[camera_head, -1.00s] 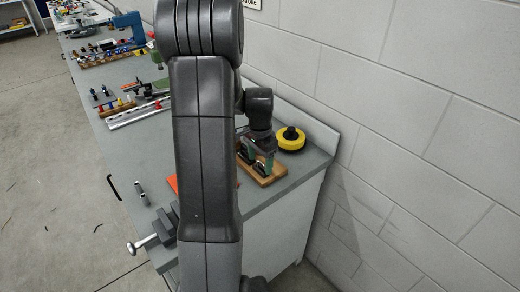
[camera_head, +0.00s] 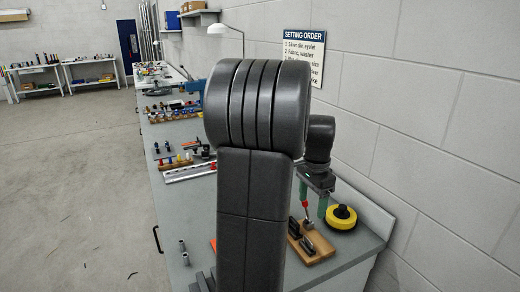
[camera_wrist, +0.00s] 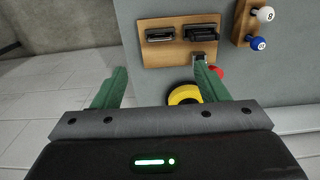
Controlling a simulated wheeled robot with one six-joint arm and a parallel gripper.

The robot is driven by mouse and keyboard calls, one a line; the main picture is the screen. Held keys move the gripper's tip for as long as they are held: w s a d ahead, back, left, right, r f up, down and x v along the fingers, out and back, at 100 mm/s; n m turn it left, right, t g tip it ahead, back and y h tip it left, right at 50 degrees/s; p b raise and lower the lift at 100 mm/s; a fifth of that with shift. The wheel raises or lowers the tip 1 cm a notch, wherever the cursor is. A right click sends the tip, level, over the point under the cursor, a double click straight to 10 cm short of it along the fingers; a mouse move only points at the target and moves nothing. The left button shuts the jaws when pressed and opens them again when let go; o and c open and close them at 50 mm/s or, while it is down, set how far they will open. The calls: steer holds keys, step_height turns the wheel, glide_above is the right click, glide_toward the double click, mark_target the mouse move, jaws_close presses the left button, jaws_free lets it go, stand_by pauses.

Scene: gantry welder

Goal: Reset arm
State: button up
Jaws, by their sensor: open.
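My gripper (camera_head: 322,196) has green fingers and is open above the right end of the bench, over a small wooden board (camera_head: 312,246). In the wrist view the fingers (camera_wrist: 160,88) are spread wide with nothing between them that they hold. The wooden board (camera_wrist: 151,55) carries two dark clamp-like pieces and a red-knobbed part (camera_head: 305,205), which also shows close to the right finger in the wrist view (camera_wrist: 217,71). My own arm link hides the middle of the bench in the head view.
A yellow and black round item (camera_head: 341,217) stands next to the board by the wall. The grey bench (camera_head: 190,211) holds several tools, coloured pegs and a rail (camera_head: 190,172) on the left. A setting order sign (camera_head: 304,55) hangs on the wall.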

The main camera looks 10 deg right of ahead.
step_height(320, 180, down, 14)
steer(key=shift+r+p, duration=0.25)
steer(key=shift+p, duration=0.2)
steer(key=shift+r, duration=0.3)
steer(key=shift+f, duration=0.1)
